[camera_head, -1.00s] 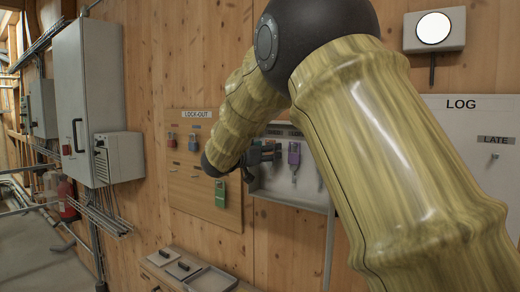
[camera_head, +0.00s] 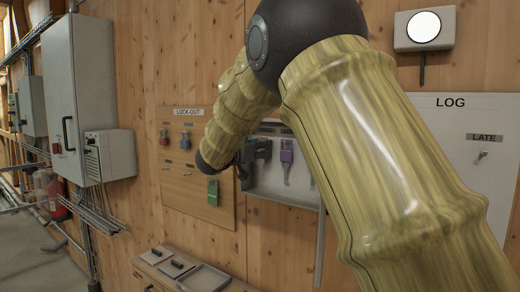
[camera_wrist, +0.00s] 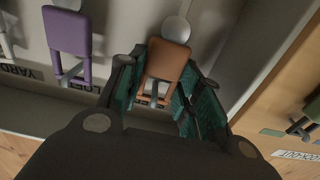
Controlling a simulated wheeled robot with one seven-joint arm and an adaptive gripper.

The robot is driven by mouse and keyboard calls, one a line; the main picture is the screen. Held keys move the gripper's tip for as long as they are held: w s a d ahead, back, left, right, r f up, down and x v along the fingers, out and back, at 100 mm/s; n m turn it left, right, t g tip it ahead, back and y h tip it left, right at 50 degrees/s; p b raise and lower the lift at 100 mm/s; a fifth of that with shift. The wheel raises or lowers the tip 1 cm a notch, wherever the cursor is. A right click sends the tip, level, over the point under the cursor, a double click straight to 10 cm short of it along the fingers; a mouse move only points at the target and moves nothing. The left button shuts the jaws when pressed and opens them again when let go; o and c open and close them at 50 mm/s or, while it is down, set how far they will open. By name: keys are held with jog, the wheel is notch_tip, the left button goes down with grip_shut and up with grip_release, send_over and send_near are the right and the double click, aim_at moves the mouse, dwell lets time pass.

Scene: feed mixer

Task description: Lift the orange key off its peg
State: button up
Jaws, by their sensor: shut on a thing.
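The orange key (camera_wrist: 168,60) hangs with its brownish-orange tag between the teal-lined fingers of my gripper (camera_wrist: 163,88) in the wrist view. My gripper is shut on it, with one finger at each side of the tag. A pale round disc (camera_wrist: 176,29) shows at the tag's upper end; I cannot tell whether the key is still on its peg. In the head view my gripper (camera_head: 250,160) is in front of the left part of the open key cabinet (camera_head: 282,192), and the key is largely hidden there.
A purple key (camera_wrist: 68,32) hangs close beside the orange one and shows in the head view too (camera_head: 286,151). The lock-out board (camera_head: 180,185) with padlocks and a green tag (camera_head: 213,192) is left of the cabinet. Trays (camera_head: 203,279) stand below.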

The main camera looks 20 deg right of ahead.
jog(key=shift+r+p, duration=0.65)
jog(key=shift+s+a, duration=0.1)
jog(key=shift+a, duration=0.05)
dwell(0.4)
jog(key=shift+p+v, duration=0.4)
jog(key=shift+v, duration=1.95)
jog(key=shift+a, duration=0.1)
jog(key=p+v, duration=0.1)
jog(key=v, duration=0.3)
jog(key=shift+s+a, duration=0.1)
jog(key=shift+s, duration=0.15)
jog(key=shift+f, duration=0.1)
